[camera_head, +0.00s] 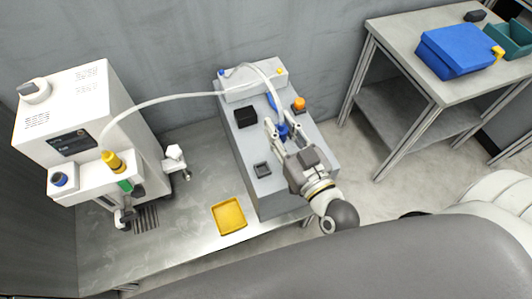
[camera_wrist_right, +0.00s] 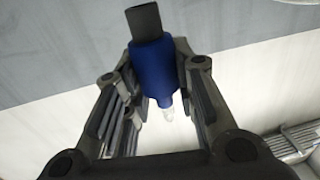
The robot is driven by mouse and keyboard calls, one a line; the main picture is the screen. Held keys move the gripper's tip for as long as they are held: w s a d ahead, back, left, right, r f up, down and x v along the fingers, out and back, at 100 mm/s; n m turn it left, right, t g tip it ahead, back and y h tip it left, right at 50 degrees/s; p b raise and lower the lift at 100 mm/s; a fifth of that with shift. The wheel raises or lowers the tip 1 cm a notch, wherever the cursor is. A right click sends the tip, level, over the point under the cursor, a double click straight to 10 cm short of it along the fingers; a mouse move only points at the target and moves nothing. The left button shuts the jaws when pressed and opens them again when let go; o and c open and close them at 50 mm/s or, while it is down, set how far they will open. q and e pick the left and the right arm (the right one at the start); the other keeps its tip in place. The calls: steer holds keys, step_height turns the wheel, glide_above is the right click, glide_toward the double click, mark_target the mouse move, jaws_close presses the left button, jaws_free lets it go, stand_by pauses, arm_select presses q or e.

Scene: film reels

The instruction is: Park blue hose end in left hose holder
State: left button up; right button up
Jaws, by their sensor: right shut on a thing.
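The blue hose end (camera_head: 283,130) is between the fingers of my right gripper (camera_head: 279,131), above the grey pump-like unit (camera_head: 295,172). In the right wrist view the blue hose end (camera_wrist_right: 154,70) has a dark cap and a pale narrow tip, and the right gripper (camera_wrist_right: 155,85) is shut on it. A pale hose (camera_head: 268,78) arcs from the unit's back block toward it. A black square block (camera_head: 245,117) and a small dark grey square fitting (camera_head: 262,170) stand on the unit. I cannot tell which part is the left hose holder. My left gripper is not in view.
A white machine (camera_head: 95,125) with a yellow hose connector (camera_head: 112,160) stands at left. An orange knob (camera_head: 298,104) is right of my gripper. A yellow tray (camera_head: 229,216) lies on the metal bench. A side table (camera_head: 430,60) holds a blue box (camera_head: 455,52).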

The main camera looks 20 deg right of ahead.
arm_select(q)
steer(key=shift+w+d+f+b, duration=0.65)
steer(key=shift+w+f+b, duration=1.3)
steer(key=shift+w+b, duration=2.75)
arm_select(e)
steer(key=w+a+f+y+b, duration=0.1)
steer(key=f, duration=0.4)
steer(key=w+a+f+n+b, duration=0.1)
steer(key=w+f, duration=0.1)
steer(key=f, duration=0.4)
steer(key=w+a+f+n+y+b, duration=0.1)
steer(key=f, duration=0.4)
steer(key=shift+w+f+g+y+b, duration=0.25)
steer(key=shift+g+y+b, duration=0.05)
step_height(320, 180, down, 3)
steer(key=b, duration=0.3)
steer(key=shift+r, duration=0.1)
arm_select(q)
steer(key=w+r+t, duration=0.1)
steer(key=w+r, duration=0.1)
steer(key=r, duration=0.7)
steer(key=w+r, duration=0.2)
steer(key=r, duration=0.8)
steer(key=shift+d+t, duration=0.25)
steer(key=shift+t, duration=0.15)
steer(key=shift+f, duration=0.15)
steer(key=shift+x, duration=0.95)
